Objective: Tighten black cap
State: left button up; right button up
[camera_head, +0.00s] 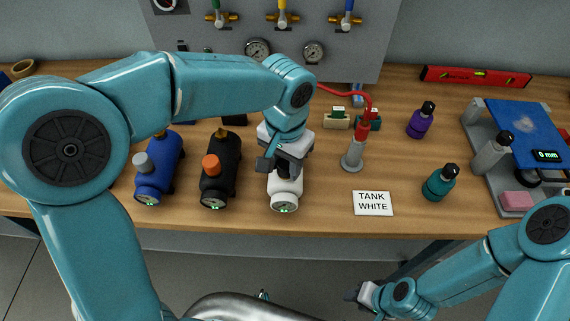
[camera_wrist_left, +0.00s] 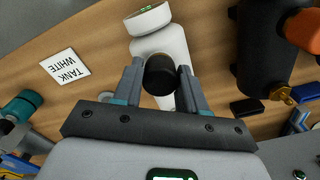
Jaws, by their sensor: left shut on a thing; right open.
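A white tank (camera_head: 286,194) lies on the bench between the black tank and the tank label. My left gripper (camera_head: 283,161) is over it and hides its upper part in the head view. In the left wrist view, a black cap (camera_wrist_left: 160,72) stands on the side of the white tank (camera_wrist_left: 164,42). The fingers of my left gripper (camera_wrist_left: 159,82) are on either side of the cap and shut on it. How far the cap is screwed down cannot be told. My right gripper (camera_head: 358,292) is open and empty, low in front of the bench.
A blue tank (camera_head: 160,172) and a black tank (camera_head: 222,172) with an orange knob stand to the left. A red-topped stand (camera_head: 355,152), a "TANK WHITE" card (camera_head: 372,203), purple bottle (camera_head: 419,122) and teal bottle (camera_head: 438,184) are to the right.

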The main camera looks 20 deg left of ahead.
pick_arm(q)
jog(key=shift+o, duration=0.2)
jog(key=shift+r+m+p, duration=0.1)
jog(key=shift+m+p, duration=0.35)
jog(key=shift+m, duration=1.55)
jog(key=o, duration=0.9)
jog(key=shift+o, duration=0.2)
jog(key=shift+f+n, duration=0.25)
jog(key=shift+n, duration=0.65)
jog(key=shift+r+n+b, duration=0.15)
jog(key=shift+n+b, duration=0.2)
jog(key=shift+n, duration=0.75)
